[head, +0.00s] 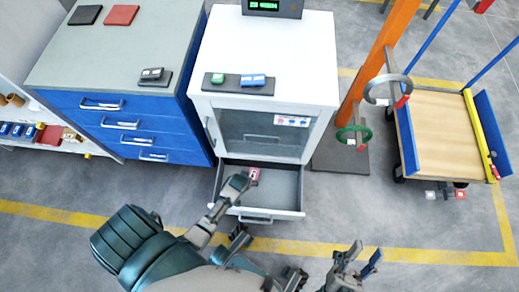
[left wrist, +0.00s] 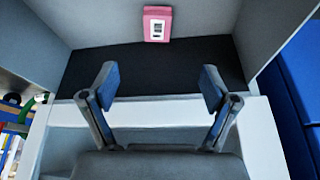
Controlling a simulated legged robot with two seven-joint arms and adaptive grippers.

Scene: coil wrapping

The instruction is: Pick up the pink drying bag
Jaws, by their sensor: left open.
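The pink drying bag (head: 253,175), a small pink packet with a white label, is in the pulled-out bottom drawer (head: 285,185) of the white cabinet. In the left wrist view, the bag (left wrist: 157,24) is at the top centre, beyond the fingertips and apart from them. My left gripper (head: 238,183) is over the drawer, beside the bag in the head view. Its two blue-padded fingers (left wrist: 159,86) are spread with nothing between them. My right gripper (head: 358,260) is open and empty, above the floor at the lower right.
The white cabinet (head: 320,60) has a glass-fronted compartment above the drawer. A blue drawer cabinet (head: 75,110) stands on its left. An orange post (head: 385,45) and a wooden-bed cart (head: 440,130) stand on the right. The floor between my right gripper and the cart is clear.

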